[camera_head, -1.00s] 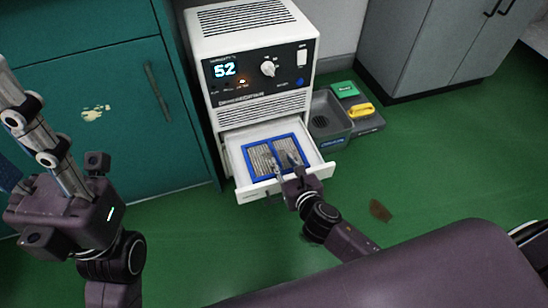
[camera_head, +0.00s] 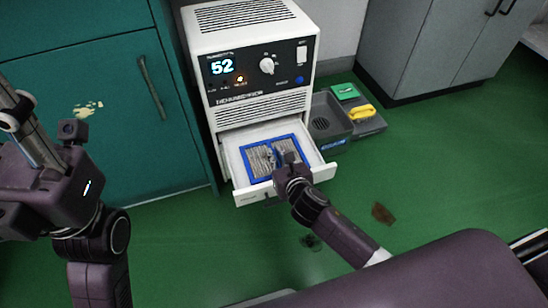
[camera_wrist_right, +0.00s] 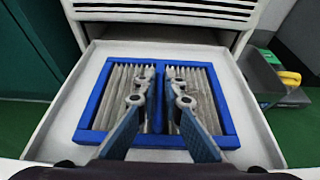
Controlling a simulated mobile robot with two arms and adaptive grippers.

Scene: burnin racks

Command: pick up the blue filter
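The blue filter (camera_head: 298,141) has a blue frame, a centre bar and grey pleated panels. It lies flat in the open white drawer (camera_head: 238,163) of the white unit. In the right wrist view the filter (camera_wrist_right: 225,117) fills the middle of the drawer. My right gripper (camera_head: 279,157) is over the filter. Its two fingers (camera_wrist_right: 159,76) stand apart, one on each side of the centre bar, with nothing visibly clamped. Whether the tips touch the filter I cannot tell. My left gripper (camera_head: 20,125) is at the left edge, away from the filter, its fingers partly cut off.
The white unit (camera_head: 262,110) with a lit "52" display stands above the drawer. A grey bin (camera_head: 325,122) and a tray with green and yellow items (camera_head: 361,112) are to its right. Teal cabinets (camera_head: 110,140) are at left. Green floor is open at the right.

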